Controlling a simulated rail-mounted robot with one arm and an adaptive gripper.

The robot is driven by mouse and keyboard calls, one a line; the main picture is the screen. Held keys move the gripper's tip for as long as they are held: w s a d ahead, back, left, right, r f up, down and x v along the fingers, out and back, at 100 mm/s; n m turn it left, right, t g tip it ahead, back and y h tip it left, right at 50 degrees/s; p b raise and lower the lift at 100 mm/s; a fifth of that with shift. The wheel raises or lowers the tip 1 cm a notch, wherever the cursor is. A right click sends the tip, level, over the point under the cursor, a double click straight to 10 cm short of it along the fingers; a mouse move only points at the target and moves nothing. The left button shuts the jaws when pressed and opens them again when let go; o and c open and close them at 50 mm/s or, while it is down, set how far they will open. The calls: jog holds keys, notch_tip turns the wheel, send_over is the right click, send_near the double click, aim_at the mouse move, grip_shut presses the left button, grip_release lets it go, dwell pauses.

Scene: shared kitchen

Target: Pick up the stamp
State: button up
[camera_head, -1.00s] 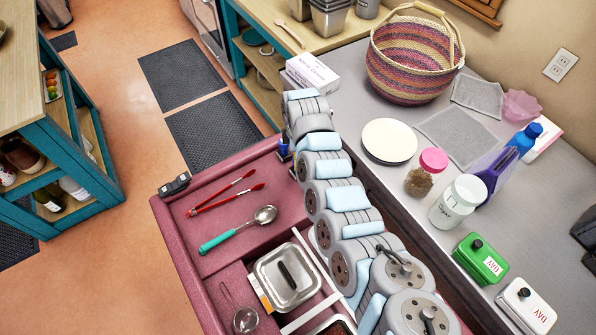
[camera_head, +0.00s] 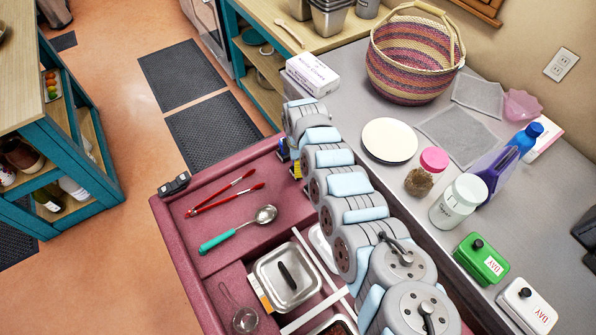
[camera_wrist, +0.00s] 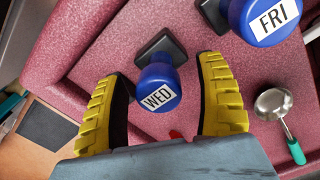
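A stamp with a blue handle marked WED (camera_wrist: 158,90) and a dark square base stands on the pink tray floor in the wrist view. My gripper (camera_wrist: 165,70) is open, its two yellow-and-black fingers on either side of the WED handle. I see gaps between the handle and both fingers. Another blue stamp marked FRI (camera_wrist: 262,18) is at the top right, outside the fingers. In the head view, a yellow part of my gripper (camera_head: 296,169) shows beside the arm. A blue stamp handle (camera_head: 283,150) shows there too; which stamp it is I cannot tell.
The pink tray (camera_head: 168,222) holds red tongs (camera_head: 224,194), a teal-handled ladle (camera_head: 240,229) and a lidded metal container (camera_head: 274,278). A ladle bowl (camera_wrist: 272,104) is right of the fingers in the wrist view. The grey counter (camera_head: 418,195) with jars is on the right.

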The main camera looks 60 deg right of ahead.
grip_shut()
jog(key=shift+r, duration=0.1)
